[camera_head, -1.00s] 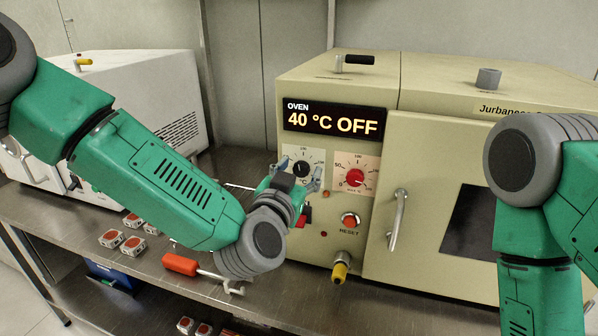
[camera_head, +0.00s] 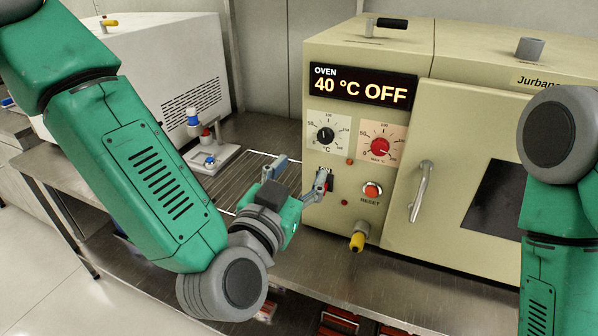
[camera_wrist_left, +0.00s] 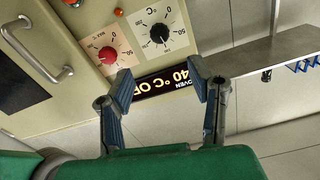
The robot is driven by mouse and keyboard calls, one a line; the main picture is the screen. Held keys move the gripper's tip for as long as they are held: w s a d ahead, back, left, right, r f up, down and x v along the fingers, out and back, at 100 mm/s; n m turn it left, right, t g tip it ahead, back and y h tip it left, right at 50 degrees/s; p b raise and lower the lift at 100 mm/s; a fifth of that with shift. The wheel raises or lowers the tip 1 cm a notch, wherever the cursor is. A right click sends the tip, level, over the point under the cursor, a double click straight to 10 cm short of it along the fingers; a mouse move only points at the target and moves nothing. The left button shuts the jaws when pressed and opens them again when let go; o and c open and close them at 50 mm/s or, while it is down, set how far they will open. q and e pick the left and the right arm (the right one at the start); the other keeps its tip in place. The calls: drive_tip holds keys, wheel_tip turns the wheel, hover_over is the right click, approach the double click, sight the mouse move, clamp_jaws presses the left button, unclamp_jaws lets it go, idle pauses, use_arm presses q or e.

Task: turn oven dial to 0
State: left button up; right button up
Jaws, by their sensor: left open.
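The beige oven (camera_head: 330,225) has a display (camera_head: 362,86) reading "40 °C OFF". Its black dial (camera_head: 325,136) sits on a white scale plate, its red dial (camera_head: 380,147) on a pink plate to the right. In the left wrist view, the black dial (camera_wrist_left: 159,33) and red dial (camera_wrist_left: 107,53) appear upside down beyond the fingers. My left gripper (camera_head: 298,176) is open and empty, below and left of the black dial, apart from it. One finger partly covers a small switch on the panel. My right arm shows at the right; its gripper is out of view.
A red reset button (camera_head: 371,190), a yellow-tipped nozzle (camera_head: 357,241) and a door handle (camera_head: 420,190) stick out from the oven front. A wire rack (camera_head: 250,172) and a small stand with a blue knob (camera_head: 208,159) lie on the metal bench behind my left arm.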

sight(325, 139)
use_arm(q)
drive_tip(key=w+d+m+p, duration=0.1)
drive_tip(key=w, duration=0.2)
drive_tip(key=w+d+m+p, duration=0.1)
drive_tip(key=w+m+p, duration=0.1)
drive_tip(key=w, duration=0.2)
drive_tip(key=w+d+m+p, duration=0.1)
drive_tip(key=w+m, duration=0.1)
drive_tip(key=w, duration=0.2)
drive_tip(key=shift+d+f+p, duration=0.15)
drive_tip(key=shift+d+p, duration=0.15)
drive_tip(key=shift+p, duration=0.05)
drive_tip(key=shift+w+d, duration=0.2)
drive_tip(key=shift+w, duration=0.15)
drive_tip(key=shift+a, duration=0.1)
drive_tip(key=shift+c, duration=0.5)
clamp_jaws()
